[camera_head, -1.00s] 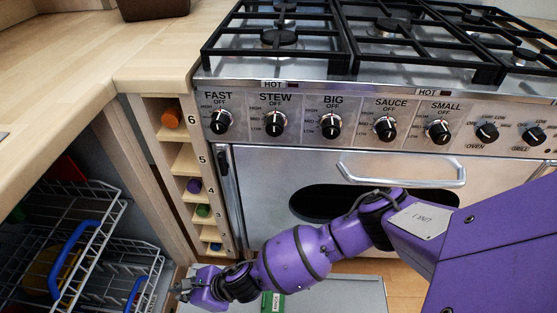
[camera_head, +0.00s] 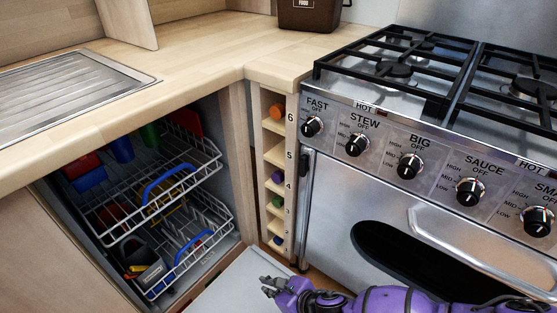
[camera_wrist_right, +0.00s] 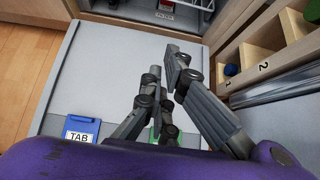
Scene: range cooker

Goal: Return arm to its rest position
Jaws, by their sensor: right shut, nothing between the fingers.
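My right gripper (camera_head: 268,286) is at the bottom middle of the head view, at the end of my purple arm. It is over the open dishwasher door (camera_head: 232,287), in front of the oven. In the right wrist view the two grey fingers of the gripper (camera_wrist_right: 166,62) reach forward over the pale inner face of the door (camera_wrist_right: 85,75). The fingers are shut and hold nothing. My left gripper is not in view.
The dishwasher racks (camera_head: 165,178) hold dishes and stand left of a numbered bottle rack (camera_head: 277,155). The range cooker (camera_head: 330,215) is on the right. A worktop (camera_head: 215,62) lies above. In the wrist view a blue tab lid (camera_wrist_right: 82,130) is on the door.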

